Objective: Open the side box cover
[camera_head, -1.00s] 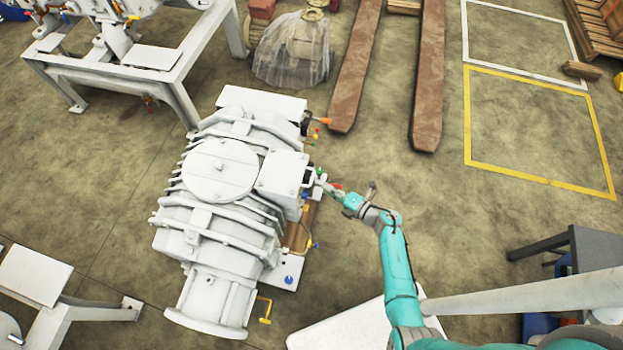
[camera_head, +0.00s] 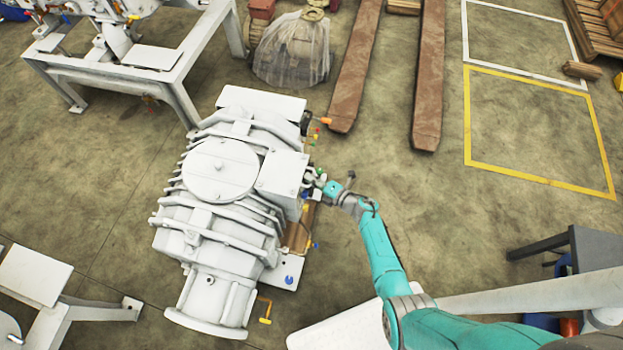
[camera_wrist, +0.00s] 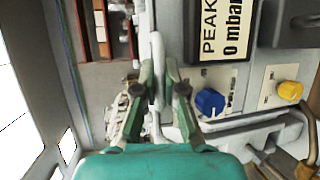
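The side box (camera_head: 281,172) is a pale box on the right flank of the large white vacuum pump (camera_head: 185,225). Its outer face looks closed. My gripper (camera_head: 318,184) is at this face, reaching in from the right. In the wrist view my gripper's two green fingers (camera_wrist: 158,85) lean inward on either side of a pale upright bar (camera_wrist: 157,45), which looks like the handle. The narrow gap between the fingertips is filled by the bar. Firm contact is hard to confirm. Part of the bar is hidden by the fingers.
In the wrist view a "PEAK 0 mbar" display (camera_wrist: 223,30), a blue knob (camera_wrist: 210,102) and a yellow knob (camera_wrist: 290,91) lie right of the fingers. Orange fittings (camera_head: 326,121) and a yellow lever (camera_head: 265,309) stick out from the pump.

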